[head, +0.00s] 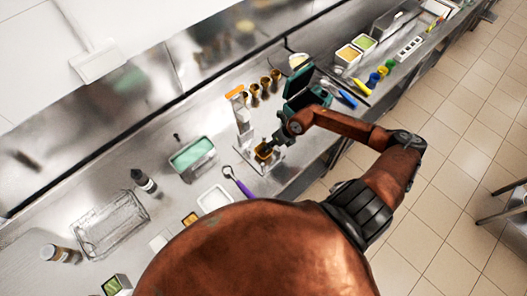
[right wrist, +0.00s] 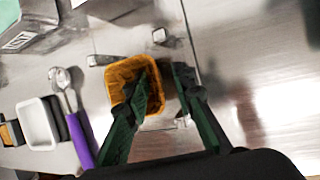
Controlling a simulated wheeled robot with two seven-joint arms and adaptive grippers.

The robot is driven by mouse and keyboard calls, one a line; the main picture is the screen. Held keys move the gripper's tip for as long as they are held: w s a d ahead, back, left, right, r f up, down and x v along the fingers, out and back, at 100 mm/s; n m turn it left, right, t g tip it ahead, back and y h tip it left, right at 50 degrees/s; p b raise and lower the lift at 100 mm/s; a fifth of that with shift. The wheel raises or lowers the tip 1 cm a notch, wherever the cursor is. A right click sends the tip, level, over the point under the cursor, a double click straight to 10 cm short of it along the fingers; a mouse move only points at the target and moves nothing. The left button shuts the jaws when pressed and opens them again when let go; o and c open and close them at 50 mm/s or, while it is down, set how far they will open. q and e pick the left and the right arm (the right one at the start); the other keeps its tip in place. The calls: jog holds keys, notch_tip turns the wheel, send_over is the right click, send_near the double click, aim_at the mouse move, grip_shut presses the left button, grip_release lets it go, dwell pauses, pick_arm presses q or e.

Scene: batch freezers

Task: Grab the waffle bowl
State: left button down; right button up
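The waffle bowl is a small square golden-brown bowl (right wrist: 122,75) standing upright on the steel counter in the right wrist view. It also shows in the head view (head: 263,153), partly hidden by my right gripper. My right gripper (right wrist: 163,76) is open over the bowl's right side. One finger reaches over the bowl's opening and the other is outside its right wall, so that wall lies between them. I cannot tell whether either finger touches it. In the head view the right gripper (head: 273,146) comes down from the right. My left gripper is not in view.
A purple-handled scoop (head: 239,183) and a white tray (head: 214,199) lie left of the bowl. An orange-topped stand (head: 241,112) and several cones (head: 265,84) stand behind it. The counter's front edge is close.

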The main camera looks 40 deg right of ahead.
grip_shut()
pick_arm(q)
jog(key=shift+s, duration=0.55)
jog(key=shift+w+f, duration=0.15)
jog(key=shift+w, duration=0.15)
pick_arm(e)
jog(key=shift+r, duration=0.15)
